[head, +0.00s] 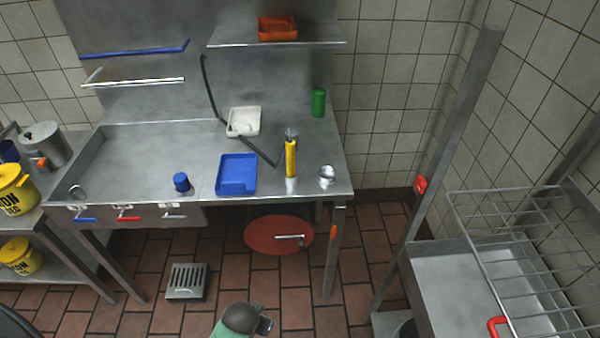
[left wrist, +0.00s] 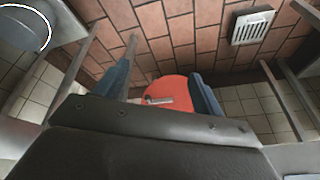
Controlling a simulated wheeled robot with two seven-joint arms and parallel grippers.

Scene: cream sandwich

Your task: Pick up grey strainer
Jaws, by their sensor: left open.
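A grey slotted piece, which looks like the grey strainer (head: 186,281), lies on the brown tile floor in front of the steel sink table. It also shows in the left wrist view (left wrist: 251,25) at the upper right, whole and uncovered. My left gripper (left wrist: 160,78) is open in the left wrist view, its two blue fingers apart and nothing held between them. The strainer is off to the side of the fingers, not touching them. I cannot make out the left gripper clearly in the head view. My right gripper is not in view.
A red disc (head: 279,235) with a handle is under the steel table (head: 140,140); in the left wrist view (left wrist: 176,92) it shows beyond the fingers. Table legs stand near the strainer. A wire rack (head: 520,255) is at the right, yellow buckets (head: 14,188) at the left.

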